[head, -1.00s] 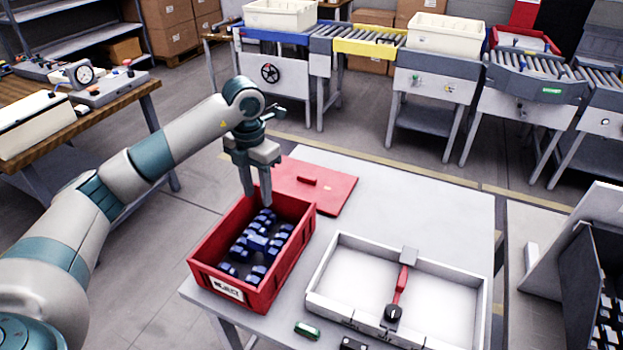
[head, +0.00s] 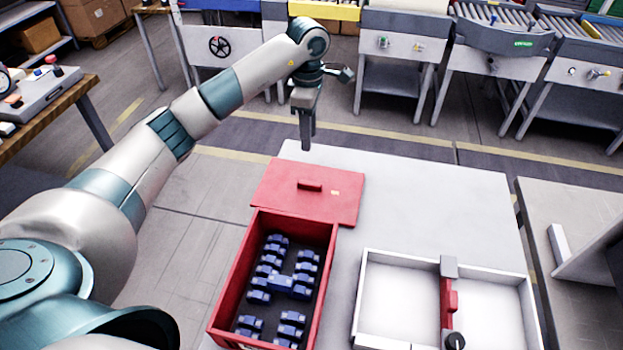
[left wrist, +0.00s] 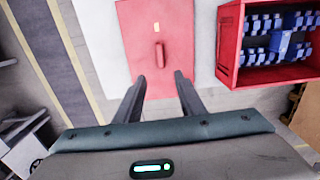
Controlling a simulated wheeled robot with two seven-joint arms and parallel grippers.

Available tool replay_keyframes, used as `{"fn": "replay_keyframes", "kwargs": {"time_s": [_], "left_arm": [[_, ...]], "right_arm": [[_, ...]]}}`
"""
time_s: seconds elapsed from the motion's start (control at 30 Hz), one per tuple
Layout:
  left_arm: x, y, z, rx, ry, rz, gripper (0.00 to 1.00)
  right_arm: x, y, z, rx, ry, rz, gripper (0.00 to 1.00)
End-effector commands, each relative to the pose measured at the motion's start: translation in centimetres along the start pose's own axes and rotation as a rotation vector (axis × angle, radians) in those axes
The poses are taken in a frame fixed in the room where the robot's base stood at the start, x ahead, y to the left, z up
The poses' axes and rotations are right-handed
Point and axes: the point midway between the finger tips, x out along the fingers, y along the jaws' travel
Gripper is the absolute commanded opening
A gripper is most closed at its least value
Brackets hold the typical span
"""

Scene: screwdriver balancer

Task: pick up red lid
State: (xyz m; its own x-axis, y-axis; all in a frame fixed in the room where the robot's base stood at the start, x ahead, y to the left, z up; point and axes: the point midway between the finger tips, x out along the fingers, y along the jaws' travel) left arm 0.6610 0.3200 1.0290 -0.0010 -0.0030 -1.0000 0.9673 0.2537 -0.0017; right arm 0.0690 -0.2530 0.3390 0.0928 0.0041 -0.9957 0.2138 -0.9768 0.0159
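The red lid (head: 337,205) lies flat on the table behind the red bin, with a short raised handle (head: 309,185) on top. In the left wrist view the lid (left wrist: 178,28) and its handle (left wrist: 159,55) lie beyond the fingertips, lined up with the gap between them. My left gripper (head: 306,147) points down above the lid's far side, apart from it. In the left wrist view its two fingers (left wrist: 160,76) are spread with nothing between them. My right gripper is not in view.
The open red bin (head: 327,245) holds several blue parts (head: 290,287) and stands just in front of the lid. A white divided tray (head: 372,300) stands at the front right. The white table (head: 430,205) is clear right of the lid. Roller conveyors (head: 505,25) stand at the back.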

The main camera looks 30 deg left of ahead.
Motion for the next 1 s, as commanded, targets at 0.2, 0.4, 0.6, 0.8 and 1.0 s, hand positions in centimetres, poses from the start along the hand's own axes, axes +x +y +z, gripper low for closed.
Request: {"fn": "replay_keyframes", "kwargs": {"time_s": [0.2,0.4,0.6,0.8,1.0], "left_arm": [[0.0,0.1,0.1,0.029,0.001,0.0,0.36],[0.0,0.1,0.1,0.027,0.001,0.0,0.36],[0.8,0.1,0.1,0.026,0.001,-0.002,0.36],[3.4,0.0,0.1,0.025,0.001,-0.006,0.36],[7.0,-0.1,0.1,0.025,0.001,-0.005,0.36]], "right_arm": [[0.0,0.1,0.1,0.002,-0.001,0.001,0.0],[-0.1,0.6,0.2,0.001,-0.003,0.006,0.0],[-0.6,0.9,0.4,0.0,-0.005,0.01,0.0],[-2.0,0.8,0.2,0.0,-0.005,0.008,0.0],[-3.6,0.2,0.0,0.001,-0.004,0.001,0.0]]}}
